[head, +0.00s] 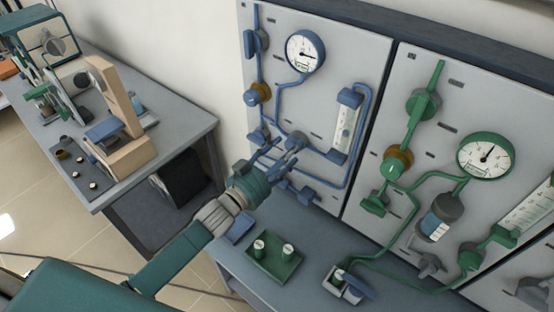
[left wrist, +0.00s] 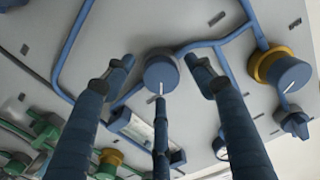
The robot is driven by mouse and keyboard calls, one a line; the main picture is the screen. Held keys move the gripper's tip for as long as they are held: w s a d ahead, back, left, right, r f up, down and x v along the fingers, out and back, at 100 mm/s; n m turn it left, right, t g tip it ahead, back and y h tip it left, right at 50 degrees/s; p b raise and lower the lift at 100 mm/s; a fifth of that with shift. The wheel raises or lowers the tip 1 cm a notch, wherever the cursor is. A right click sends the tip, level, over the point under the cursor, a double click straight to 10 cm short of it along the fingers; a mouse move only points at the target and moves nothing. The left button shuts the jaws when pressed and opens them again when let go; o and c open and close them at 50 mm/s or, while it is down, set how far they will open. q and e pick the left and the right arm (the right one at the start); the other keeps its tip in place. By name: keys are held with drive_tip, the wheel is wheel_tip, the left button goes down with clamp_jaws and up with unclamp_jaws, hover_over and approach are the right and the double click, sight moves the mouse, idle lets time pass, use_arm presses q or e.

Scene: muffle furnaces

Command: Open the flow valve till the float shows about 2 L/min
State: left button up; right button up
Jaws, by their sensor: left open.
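My left gripper (head: 281,157) is open in front of the blue-piped panel (head: 340,45). In the left wrist view the left gripper (left wrist: 160,80) has its fingers spread, with a round blue knob (left wrist: 161,72) between and beyond them. The knob has a white pointer mark; I cannot tell whether any finger touches it. In the head view the gripper mostly hides this knob. The flowmeter (head: 346,122), a clear scaled tube in a blue frame, is right of the gripper. Its float is too small to read. My right gripper is not in view.
A pressure gauge (head: 305,51) and a brass-collared blue knob (head: 260,92) sit on the same panel. A green-piped panel (head: 420,65) adjoins on the right. Below are a green tray (head: 272,273) with two small containers and a small box (head: 342,285). A side bench (head: 180,130) stands left.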

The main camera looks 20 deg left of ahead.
use_arm(q)
drive_tip(key=v, duration=1.1)
drive_tip(key=shift+s+a, duration=0.15)
drive_tip(key=shift+s, duration=0.1)
drive_tip(key=shift+f, duration=0.1)
